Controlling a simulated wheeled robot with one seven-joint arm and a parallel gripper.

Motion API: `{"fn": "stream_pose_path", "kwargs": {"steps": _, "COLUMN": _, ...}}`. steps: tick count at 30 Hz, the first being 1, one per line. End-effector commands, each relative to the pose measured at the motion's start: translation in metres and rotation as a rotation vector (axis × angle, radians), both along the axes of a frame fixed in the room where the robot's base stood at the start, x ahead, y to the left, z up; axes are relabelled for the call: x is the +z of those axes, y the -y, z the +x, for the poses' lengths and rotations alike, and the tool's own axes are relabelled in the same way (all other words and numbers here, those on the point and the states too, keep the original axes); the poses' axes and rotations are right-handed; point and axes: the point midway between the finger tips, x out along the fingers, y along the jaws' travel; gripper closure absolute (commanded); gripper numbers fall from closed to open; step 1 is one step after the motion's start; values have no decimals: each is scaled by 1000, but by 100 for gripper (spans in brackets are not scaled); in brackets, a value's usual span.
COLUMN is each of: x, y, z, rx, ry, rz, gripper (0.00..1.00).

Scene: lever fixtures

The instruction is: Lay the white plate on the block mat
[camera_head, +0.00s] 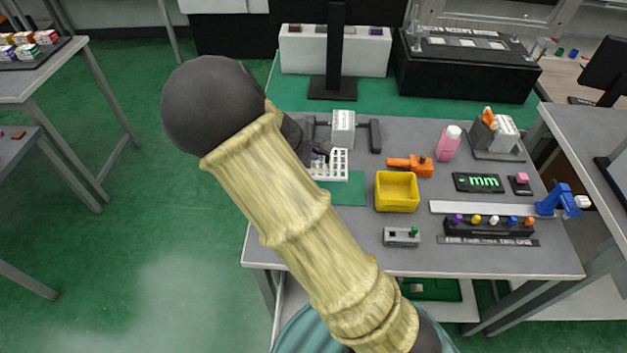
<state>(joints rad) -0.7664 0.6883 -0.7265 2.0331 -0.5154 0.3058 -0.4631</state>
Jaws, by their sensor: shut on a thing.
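The white plate (338,166), with rows of holes, shows just right of my arm's end, over or against the far part of a green mat (350,190), which appears to be the block mat. My gripper (319,156) is small, dark and partly hidden behind my arm; it is shut on the plate at its left side. I cannot tell whether the plate touches the mat. The left part of the mat is hidden behind my arm.
A grey and white device (343,127) stands just behind the plate. A yellow bin (396,192) and an orange tool (410,166) lie to the right. A small grey switch box (401,236) sits near the table's front edge. The front left tabletop is largely clear.

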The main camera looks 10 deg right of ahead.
Motion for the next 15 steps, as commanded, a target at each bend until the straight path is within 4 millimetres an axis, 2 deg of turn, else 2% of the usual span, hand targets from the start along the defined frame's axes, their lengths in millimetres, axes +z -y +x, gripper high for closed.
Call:
{"fn": "stream_pose_path", "kwargs": {"steps": 3, "x": -24, "y": 1, "z": -1, "rx": 0, "ry": -6, "rz": -6, "gripper": 100}}
{"fn": "stream_pose_path", "kwargs": {"steps": 7, "x": -45, "y": 1, "z": 0, "rx": 0, "ry": -3, "rz": -4, "gripper": 100}}
{"fn": "stream_pose_path", "kwargs": {"steps": 15, "x": -50, "y": 0, "z": 0, "rx": -1, "ry": 0, "rz": -1, "gripper": 100}}
